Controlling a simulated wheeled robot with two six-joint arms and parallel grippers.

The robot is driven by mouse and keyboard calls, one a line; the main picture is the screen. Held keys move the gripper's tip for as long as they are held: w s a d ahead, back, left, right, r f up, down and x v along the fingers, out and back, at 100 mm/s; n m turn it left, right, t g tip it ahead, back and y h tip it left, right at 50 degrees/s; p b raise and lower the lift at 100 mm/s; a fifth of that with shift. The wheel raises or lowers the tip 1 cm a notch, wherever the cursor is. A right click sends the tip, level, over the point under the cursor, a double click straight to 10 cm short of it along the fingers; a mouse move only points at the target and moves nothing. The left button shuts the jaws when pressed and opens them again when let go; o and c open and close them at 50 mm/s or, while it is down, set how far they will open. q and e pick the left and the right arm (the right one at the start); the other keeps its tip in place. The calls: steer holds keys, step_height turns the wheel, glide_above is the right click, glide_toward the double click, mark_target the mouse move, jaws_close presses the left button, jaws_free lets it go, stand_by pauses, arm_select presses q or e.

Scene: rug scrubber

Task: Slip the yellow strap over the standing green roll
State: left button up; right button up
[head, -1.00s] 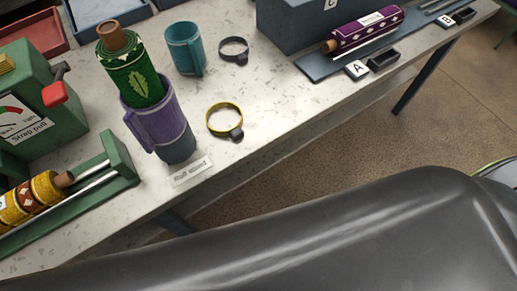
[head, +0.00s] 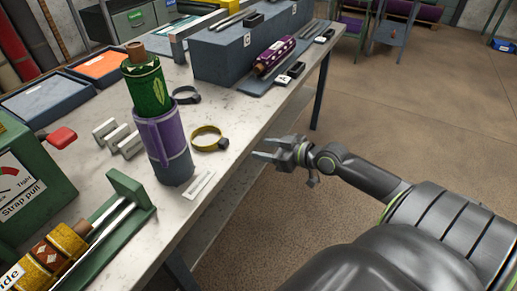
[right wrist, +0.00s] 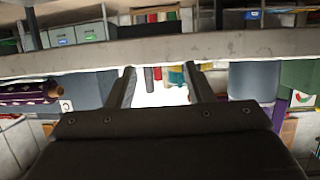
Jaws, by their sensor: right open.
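The green roll (head: 149,88) with a leaf pattern stands upright in a purple mug-like holder (head: 168,150) on the table. The yellow strap (head: 206,131) is a loop with a dark buckle, lying on the table to the right of the holder, apart from it. My right gripper (head: 266,147) is open and empty, off the table's front edge, to the right of the strap. In the right wrist view its two fingers (right wrist: 160,85) stand apart with nothing held between them; I cannot make out the strap there. My left gripper is not in view.
A dark strap (head: 186,94) lies behind the yellow one. A small label plate (head: 198,185) lies before the holder. A green strap-pull machine (head: 35,180) stands left. A purple roll (head: 275,55) rests on a tray at the back. Floor to the right is clear.

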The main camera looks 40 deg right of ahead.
mark_target(227, 143)
steer(key=a+r+n+y, duration=0.1)
steer(key=a+r+y, duration=0.1)
steer(key=a+r, duration=0.2)
steer(key=b+x, duration=0.1)
steer(key=x, duration=0.1)
steer(key=b+x, duration=0.1)
steer(key=x, duration=0.2)
steer(key=b+x, duration=0.1)
steer(key=x, duration=0.2)
steer(key=shift+f+b, duration=0.4)
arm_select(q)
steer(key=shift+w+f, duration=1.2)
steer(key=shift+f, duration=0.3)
arm_select(e)
steer(key=shift+w+a+f, duration=0.1)
steer(key=shift+w+a, duration=0.05)
steer(key=shift+w, duration=0.35)
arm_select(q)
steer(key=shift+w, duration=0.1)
